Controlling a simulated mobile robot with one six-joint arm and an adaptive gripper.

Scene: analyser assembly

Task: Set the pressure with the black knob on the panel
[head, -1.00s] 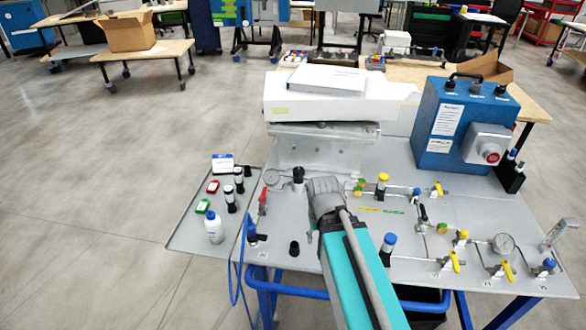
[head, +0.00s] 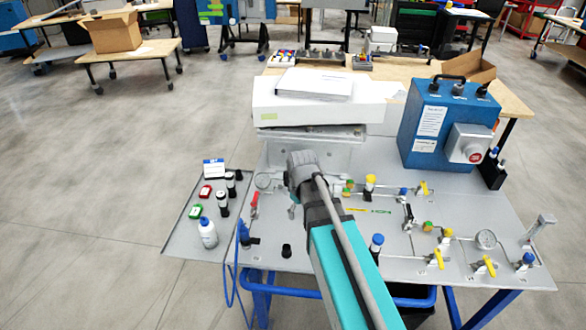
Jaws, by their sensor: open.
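The grey panel (head: 330,262) lies flat on a blue-legged frame. My gripper (head: 293,198) is over its back left part, at the end of my teal and grey arm; the wrist covers most of it and the fingertips are hard to make out. It reads as open, with nothing seen in it. The tall black knob beside the small round gauge (head: 263,181) is hidden behind my wrist. A short black knob (head: 286,250) stands in the open near the panel's front left edge, apart from my gripper.
A red-handled valve (head: 254,204) stands left of my gripper. Yellow and blue valves and a round gauge (head: 486,239) fill the right side. A blue box with a red button (head: 430,125) stands behind. A side tray (head: 187,232) holds bottles.

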